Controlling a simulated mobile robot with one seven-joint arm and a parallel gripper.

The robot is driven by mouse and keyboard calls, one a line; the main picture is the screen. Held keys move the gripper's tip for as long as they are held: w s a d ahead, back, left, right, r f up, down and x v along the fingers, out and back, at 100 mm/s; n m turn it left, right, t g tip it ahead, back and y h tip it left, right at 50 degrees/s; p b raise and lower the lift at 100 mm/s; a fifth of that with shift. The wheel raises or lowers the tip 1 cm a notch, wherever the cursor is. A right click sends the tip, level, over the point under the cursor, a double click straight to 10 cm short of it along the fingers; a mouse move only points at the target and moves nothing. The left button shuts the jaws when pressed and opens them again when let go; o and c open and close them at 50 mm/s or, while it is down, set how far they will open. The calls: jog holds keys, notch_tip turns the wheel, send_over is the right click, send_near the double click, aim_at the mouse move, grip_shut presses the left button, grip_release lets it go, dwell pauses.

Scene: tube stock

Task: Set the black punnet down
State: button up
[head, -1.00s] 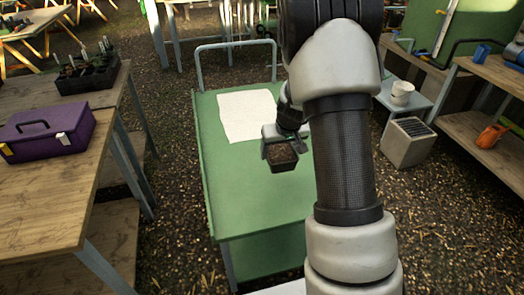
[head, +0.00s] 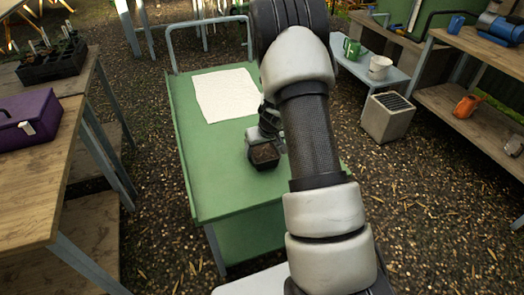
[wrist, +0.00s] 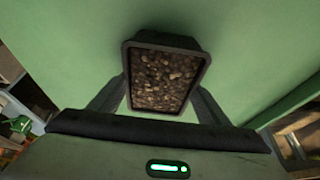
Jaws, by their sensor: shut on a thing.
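The black punnet (head: 264,156) is a small tapered tub full of brown, gritty soil. It is over the green top of the trolley (head: 217,175), right of the middle and in front of the white sheet. My gripper (head: 265,143) is shut on it, with a finger on either side, as the wrist view also shows (wrist: 160,80). The punnet looks about level. I cannot tell whether its base touches the green top. My arm hides part of the trolley's right side.
A white sheet (head: 225,94) lies on the trolley's back half. The green top left of the punnet is bare. A wooden bench (head: 40,160) with a purple toolbox (head: 28,118) stands at left. A low side table at right holds a white bucket (head: 379,67) and a green can.

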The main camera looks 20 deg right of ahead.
jog(key=shift+r, duration=0.1)
jog(key=shift+f, duration=0.2)
jog(key=o, duration=1.2)
jog(key=shift+o, duration=0.2)
jog(key=shift+r, duration=0.1)
